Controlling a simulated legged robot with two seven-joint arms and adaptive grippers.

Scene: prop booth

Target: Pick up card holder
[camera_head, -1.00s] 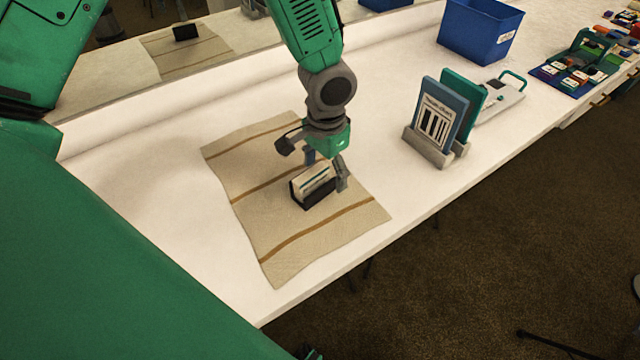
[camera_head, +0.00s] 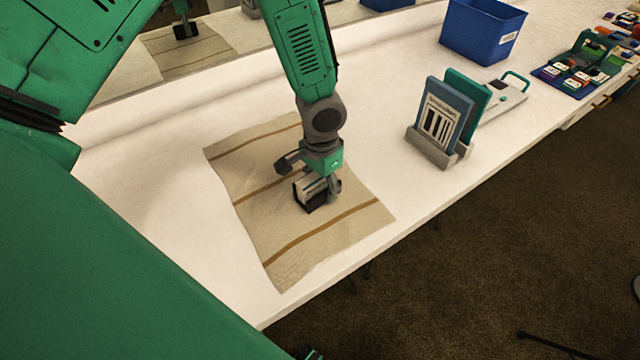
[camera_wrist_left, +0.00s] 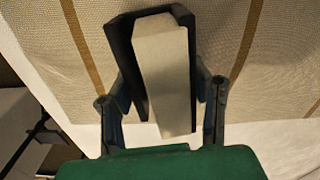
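The card holder (camera_head: 315,202) is a small black stand with a block of pale cards in it. It stands on a beige striped cloth on the white table. My left gripper (camera_head: 310,178) is low over it, with one finger on each side. In the left wrist view the holder (camera_wrist_left: 125,55) lies between the two fingers of the gripper (camera_wrist_left: 162,90). The fingers are spread and reach down beside it; I cannot tell if either touches it. The holder still rests on the cloth. The gripper partly hides the holder in the head view. My right gripper is not in view.
The cloth (camera_head: 255,225) has brown stripes. To the right stand blue and teal boards in a grey stand (camera_head: 430,147). A blue bin (camera_head: 478,32) is at the back. A mirror behind the table reflects the scene. The table's front edge is close to the cloth.

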